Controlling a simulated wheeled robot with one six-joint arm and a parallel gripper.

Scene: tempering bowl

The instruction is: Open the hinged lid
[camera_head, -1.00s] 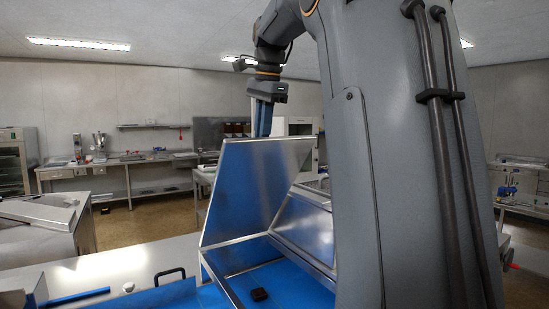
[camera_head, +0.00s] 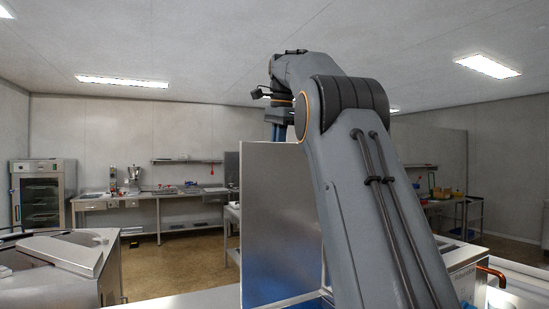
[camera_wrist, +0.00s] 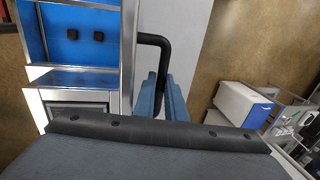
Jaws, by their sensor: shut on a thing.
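The hinged lid (camera_head: 282,215) is a flat grey metal panel, standing about upright in the head view. Its lower part reflects blue. My gripper shows in the head view (camera_head: 277,128) at the lid's top edge, its blue fingers partly hidden by the panel. In the wrist view my gripper (camera_wrist: 167,100) has its blue fingers shut around a black bar handle (camera_wrist: 156,42). The handle joins a metal edge at its upper left.
In the wrist view, a blue-lined metal compartment (camera_wrist: 62,50) with two dark blocks (camera_wrist: 85,35) lies at left. In the head view, a metal machine (camera_head: 75,265) stands at left, and a long workbench (camera_head: 150,200) and a glass-fronted cabinet (camera_head: 42,193) stand behind.

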